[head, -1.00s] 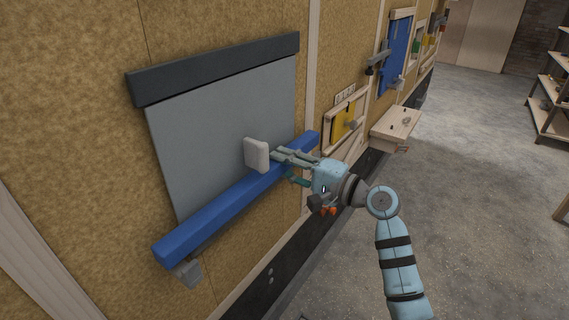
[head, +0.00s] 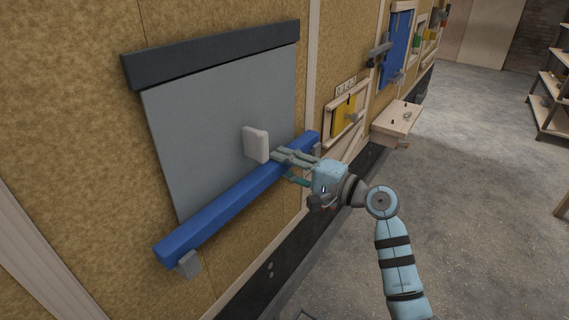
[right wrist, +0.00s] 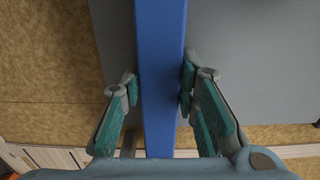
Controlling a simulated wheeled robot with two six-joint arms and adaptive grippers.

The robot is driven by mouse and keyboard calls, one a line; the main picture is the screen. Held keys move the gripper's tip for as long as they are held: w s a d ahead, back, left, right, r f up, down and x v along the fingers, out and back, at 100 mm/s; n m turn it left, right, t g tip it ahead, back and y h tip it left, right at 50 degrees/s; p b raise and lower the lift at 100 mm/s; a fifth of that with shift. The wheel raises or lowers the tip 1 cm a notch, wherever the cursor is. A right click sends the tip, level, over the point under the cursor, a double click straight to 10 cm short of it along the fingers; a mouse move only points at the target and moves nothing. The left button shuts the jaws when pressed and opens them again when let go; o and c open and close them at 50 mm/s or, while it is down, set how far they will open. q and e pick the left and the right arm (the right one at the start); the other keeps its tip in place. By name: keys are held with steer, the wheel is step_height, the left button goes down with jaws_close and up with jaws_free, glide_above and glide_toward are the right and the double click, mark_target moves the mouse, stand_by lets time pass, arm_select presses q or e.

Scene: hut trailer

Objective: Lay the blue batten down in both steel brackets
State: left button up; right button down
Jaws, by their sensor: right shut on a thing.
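The long blue batten (head: 222,209) lies along the lower edge of a grey panel on the wall. Whether the batten touches the bracket bottoms is hidden. My right gripper (head: 280,165) is shut on the batten right of its middle. In the right wrist view, its fingers (right wrist: 159,88) clasp both sides of the batten (right wrist: 160,45). My left gripper is out of view.
The grey panel (head: 210,120) carries a pale block-like handle (head: 256,144) just above the batten, close to my fingers. A dark bar (head: 215,54) tops the panel. A wooden shelf (head: 394,120) juts out farther right.

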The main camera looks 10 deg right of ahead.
steer(key=shift+f, duration=0.1)
stand_by(0.3)
steer(key=shift+f+b, duration=0.6)
steer(key=shift+f, duration=0.1)
steer(key=c, duration=1.2)
jaws_free()
steer(key=shift+o, duration=0.4)
steer(key=o, duration=0.8)
steer(key=shift+c, duration=0.2)
steer(key=shift+s+d, duration=0.1)
steer(key=shift+s, duration=0.05)
